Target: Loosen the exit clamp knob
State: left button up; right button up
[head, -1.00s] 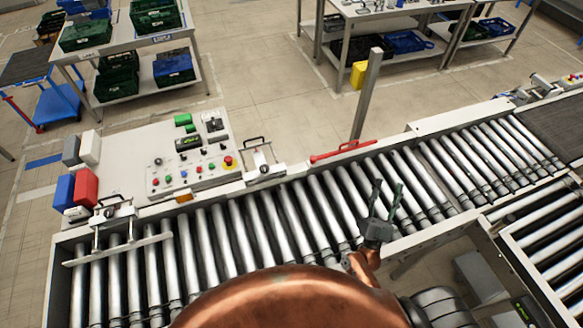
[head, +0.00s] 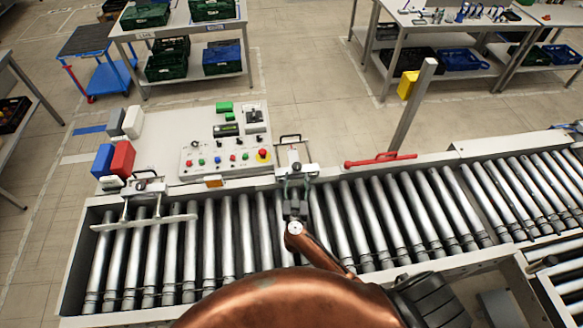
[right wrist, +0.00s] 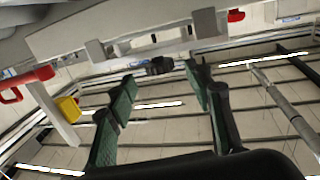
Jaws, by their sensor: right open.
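Two clamps stand along the conveyor's far rail. One clamp (head: 296,158) is at mid-rail, with a black wire handle and a pale block. The other clamp (head: 143,184) is at the left, with a long bar across the rollers. No label shows which is the exit clamp. My right gripper (head: 295,184) is open and empty, just on the near side of the mid-rail clamp, overlapping its front. In the right wrist view, a dark knob (right wrist: 160,66) shows between and just beyond the open green fingers (right wrist: 163,84); contact is not visible. My left gripper is out of view.
A control panel (head: 224,158) with buttons is left of the mid-rail clamp. A red handle (head: 380,160) lies on the rail to its right, near a grey post (head: 412,105). Red and blue boxes (head: 122,158) stand at the left.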

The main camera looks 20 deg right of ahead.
aim_at(296, 170)
jog(key=x, duration=0.5)
jog(key=shift+w, duration=0.15)
jog(key=shift+w+d, duration=0.25)
jog(key=shift+w, duration=0.15)
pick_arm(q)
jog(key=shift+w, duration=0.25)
pick_arm(e)
jog(key=shift+c, duration=0.8)
jog(key=c, duration=1)
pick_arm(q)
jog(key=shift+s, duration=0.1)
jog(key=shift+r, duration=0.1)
